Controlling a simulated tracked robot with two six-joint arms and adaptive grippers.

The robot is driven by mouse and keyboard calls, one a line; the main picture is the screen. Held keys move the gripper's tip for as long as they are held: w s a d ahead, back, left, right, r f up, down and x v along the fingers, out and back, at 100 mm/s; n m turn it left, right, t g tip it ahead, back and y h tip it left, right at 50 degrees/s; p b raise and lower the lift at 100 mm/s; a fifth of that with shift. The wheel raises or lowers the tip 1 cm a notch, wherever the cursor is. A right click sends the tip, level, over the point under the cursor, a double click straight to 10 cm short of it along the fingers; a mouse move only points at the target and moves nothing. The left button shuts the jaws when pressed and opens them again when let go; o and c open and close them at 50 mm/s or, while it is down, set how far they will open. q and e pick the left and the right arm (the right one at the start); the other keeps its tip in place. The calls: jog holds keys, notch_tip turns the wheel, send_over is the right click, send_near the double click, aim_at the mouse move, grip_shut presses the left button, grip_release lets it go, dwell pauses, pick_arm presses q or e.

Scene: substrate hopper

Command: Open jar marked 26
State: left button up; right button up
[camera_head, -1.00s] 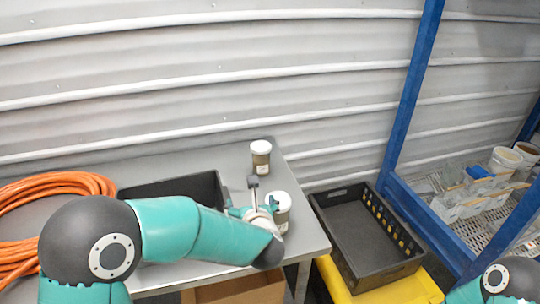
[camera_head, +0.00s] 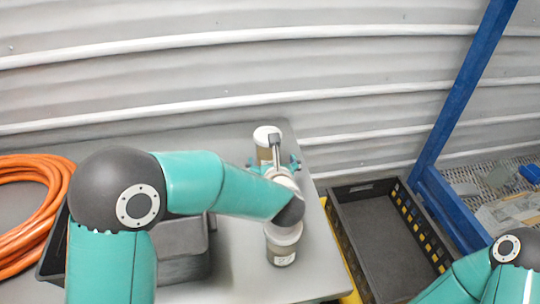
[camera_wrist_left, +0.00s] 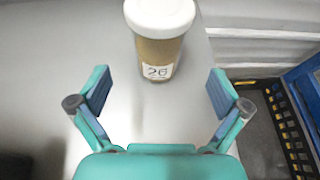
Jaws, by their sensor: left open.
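The jar marked 26 (camera_wrist_left: 158,55) stands upright with its white lid on; its label faces my left wrist camera. In the head view, this jar (camera_head: 264,153) is the far one on the grey table, partly hidden by my left wrist. My left gripper (camera_head: 273,164) is open and points at it. In the wrist view, the jar stands between and just beyond the spread fingers, and neither finger appears to touch it. A second white-lidded jar (camera_head: 282,254) stands nearer, beside my left wrist. My right gripper is out of view.
Orange hose (camera_head: 45,195) coils lie at the table's left. A dark bin (camera_head: 180,240) stands on the table behind my left arm. A black crate (camera_head: 385,240) is right of the table, near a blue rack post (camera_head: 460,90). The corrugated wall rises behind.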

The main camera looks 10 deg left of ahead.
aim_at(269, 151)
pick_arm(q)
jog(key=shift+w+a+f, duration=0.1)
jog(key=shift+w+f, duration=0.1)
jog(key=shift+w, duration=0.3)
jog(key=shift+p+x, duration=0.55)
jog(key=shift+x, duration=0.4)
jog(key=shift+w+a+r+p, duration=0.1)
jog(key=shift+w+p, duration=0.15)
jog(key=shift+p, duration=0.05)
jog(key=shift+w+a+p, duration=0.25)
jog(key=shift+w+p, duration=0.2)
jog(key=shift+w, duration=0.05)
jog(key=shift+w+a+p, duration=0.3)
jog(key=shift+w+p, duration=0.15)
jog(key=shift+w, duration=0.05)
jog(key=shift+f+x, duration=0.25)
jog(key=shift+x, duration=0.95)
jog(key=shift+s+d, duration=0.1)
jog(key=shift+s, duration=0.05)
jog(key=shift+r, duration=0.15)
jog(key=c, duration=1.6)
